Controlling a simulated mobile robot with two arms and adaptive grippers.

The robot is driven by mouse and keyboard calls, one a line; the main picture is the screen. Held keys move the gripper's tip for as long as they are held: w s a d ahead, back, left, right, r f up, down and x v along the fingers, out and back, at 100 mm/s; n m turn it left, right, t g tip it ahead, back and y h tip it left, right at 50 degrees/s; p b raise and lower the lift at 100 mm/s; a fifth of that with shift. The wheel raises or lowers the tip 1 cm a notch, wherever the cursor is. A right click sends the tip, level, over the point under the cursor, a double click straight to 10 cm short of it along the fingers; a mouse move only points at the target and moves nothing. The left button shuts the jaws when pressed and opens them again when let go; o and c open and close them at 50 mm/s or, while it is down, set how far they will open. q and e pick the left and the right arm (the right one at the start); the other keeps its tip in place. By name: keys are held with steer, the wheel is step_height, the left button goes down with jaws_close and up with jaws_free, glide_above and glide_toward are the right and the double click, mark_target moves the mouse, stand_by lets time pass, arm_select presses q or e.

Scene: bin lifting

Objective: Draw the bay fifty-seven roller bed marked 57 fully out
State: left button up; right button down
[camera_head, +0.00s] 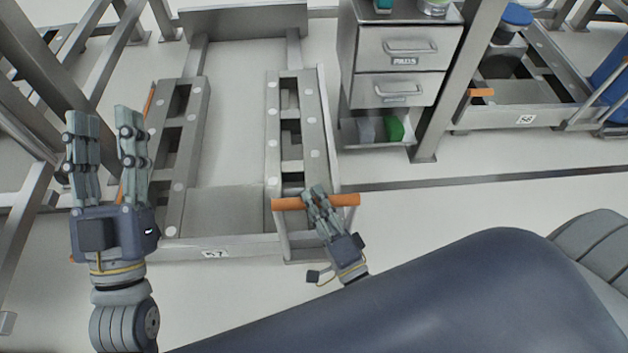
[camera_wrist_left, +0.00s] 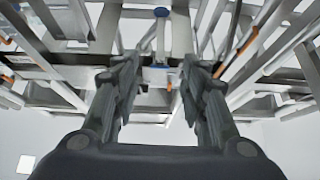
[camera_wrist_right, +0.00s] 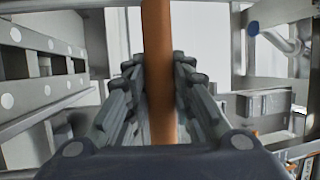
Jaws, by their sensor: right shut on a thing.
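The roller bed marked 57 (camera_head: 222,243) lies on the floor in the head view, with two grey rails dotted with rollers and a front cross plate with the label. An orange handle bar (camera_head: 345,200) crosses the front of its right rail. My right gripper (camera_head: 314,192) is shut on that handle; the right wrist view shows the orange bar (camera_wrist_right: 158,70) between its fingers. My left gripper (camera_head: 101,112) is open and empty, raised at the left of the bed. Its parted fingers also show in the left wrist view (camera_wrist_left: 158,70).
A grey drawer cabinet (camera_head: 402,62) stands right of the bed, with a green item in its lower tray. The neighbouring bed marked 56 (camera_head: 524,119) has an orange handle and is at the upper right. Metal frame posts stand left and right. The floor in front is clear.

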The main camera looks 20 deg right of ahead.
steer(key=shift+s+a, duration=0.25)
steer(key=shift+s, duration=0.6)
steer(key=c, duration=1.4)
jaws_free()
steer(key=shift+o, duration=0.2)
steer(key=v, duration=1.2)
steer(key=shift+f, duration=0.15)
